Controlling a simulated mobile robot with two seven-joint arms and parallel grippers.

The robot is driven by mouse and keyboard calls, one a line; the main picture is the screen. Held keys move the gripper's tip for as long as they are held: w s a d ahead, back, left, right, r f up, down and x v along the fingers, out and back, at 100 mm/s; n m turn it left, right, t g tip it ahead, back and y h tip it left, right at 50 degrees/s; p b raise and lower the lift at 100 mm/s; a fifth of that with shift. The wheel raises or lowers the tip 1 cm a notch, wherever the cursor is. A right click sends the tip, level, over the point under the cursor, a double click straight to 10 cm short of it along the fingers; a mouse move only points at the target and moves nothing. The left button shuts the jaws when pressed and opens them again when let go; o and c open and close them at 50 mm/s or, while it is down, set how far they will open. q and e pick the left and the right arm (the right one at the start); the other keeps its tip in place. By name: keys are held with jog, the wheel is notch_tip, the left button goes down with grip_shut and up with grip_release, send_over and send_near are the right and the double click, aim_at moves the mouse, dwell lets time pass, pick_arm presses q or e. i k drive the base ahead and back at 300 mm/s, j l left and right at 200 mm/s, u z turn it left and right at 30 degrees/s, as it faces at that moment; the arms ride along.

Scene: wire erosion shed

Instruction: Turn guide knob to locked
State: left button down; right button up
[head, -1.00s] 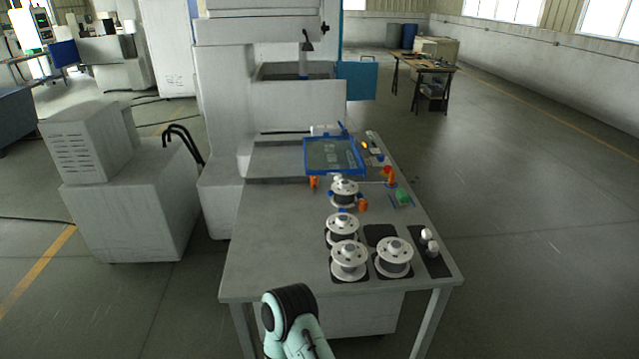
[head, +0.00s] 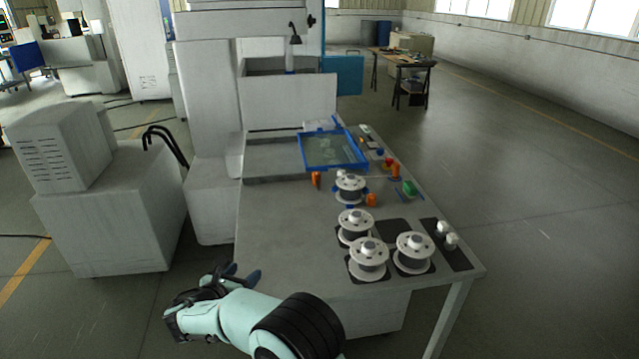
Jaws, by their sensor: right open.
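No knob can be told for certain as the guide knob. My right gripper (head: 243,272) is open and empty off the table's front left corner, well apart from all of these. My left gripper is out of view.
Several white spools, such as the front one (head: 368,262), stand on dark pads at the table's front right. A blue-framed panel (head: 333,150) lies behind them. A green part (head: 409,188) sits at the right edge. The table's left front is bare. A grey cabinet (head: 105,220) stands left.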

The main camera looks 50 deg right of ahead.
aim_at(316, 174)
jog(key=i+l, duration=0.1)
jog(key=l, duration=0.3)
jog(key=i+l, duration=0.15)
jog(key=l, duration=0.3)
jog(key=i+l, duration=0.1)
jog(key=l, duration=0.3)
jog(key=i+l, duration=0.1)
jog(key=l, duration=0.3)
jog(key=i+l, duration=0.15)
jog(key=l, duration=0.25)
